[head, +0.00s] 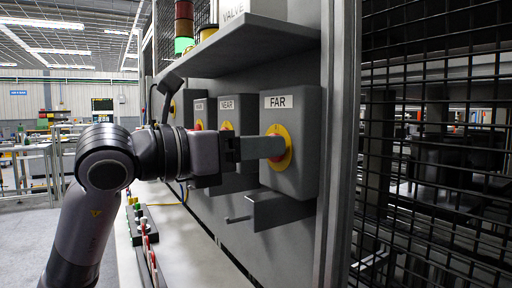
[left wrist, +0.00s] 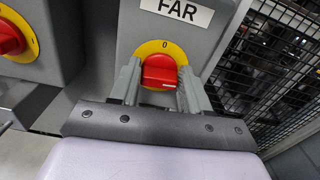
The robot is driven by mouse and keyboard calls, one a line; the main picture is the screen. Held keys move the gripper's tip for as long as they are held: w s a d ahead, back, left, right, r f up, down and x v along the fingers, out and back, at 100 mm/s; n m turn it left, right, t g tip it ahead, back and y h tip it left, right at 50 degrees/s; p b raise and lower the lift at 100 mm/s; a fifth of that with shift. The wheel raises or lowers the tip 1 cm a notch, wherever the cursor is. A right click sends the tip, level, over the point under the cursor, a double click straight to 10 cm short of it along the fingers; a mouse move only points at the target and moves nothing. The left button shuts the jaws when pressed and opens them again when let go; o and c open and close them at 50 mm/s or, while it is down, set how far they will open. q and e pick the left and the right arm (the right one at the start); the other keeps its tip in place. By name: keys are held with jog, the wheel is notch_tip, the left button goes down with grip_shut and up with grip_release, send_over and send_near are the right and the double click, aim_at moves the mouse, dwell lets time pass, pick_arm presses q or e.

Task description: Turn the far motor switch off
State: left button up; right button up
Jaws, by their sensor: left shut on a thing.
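The far switch is a grey box (head: 302,180) labelled FAR, with a yellow disc (head: 284,163) on its front. The left wrist view shows its red knob (left wrist: 160,71) in front of the yellow disc, with a 0 above it. The knob's broad front lies roughly crosswise, and a white mark shows near its lower right. My left gripper (head: 272,148) reaches the disc from the left. Its two fingers (left wrist: 160,76) stand on either side of the knob and are shut on it. In the head view the fingers hide most of the knob. My right gripper is not in view.
The NEAR switch box (head: 241,110) and another box (head: 200,108) stand to the left. A shelf (head: 245,43) juts out above, and a bracket (head: 270,210) sits below the FAR box. Black mesh fence (head: 430,150) stands on the right. Small items lie on the bench below.

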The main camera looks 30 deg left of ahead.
pick_arm(q)
jog(key=n+b, duration=0.1)
jog(key=n, duration=0.5)
jog(key=n+b, duration=0.1)
jog(key=n, duration=0.1)
jog(key=shift+w+a+f+n, duration=0.1)
jog(key=shift+a+n, duration=0.05)
jog(key=shift+n, duration=0.15)
jog(key=n, duration=0.6)
jog(key=shift+f, duration=0.1)
jog(key=shift+a+n, duration=0.1)
jog(key=shift+n, duration=1.1)
jog(key=o, duration=1)
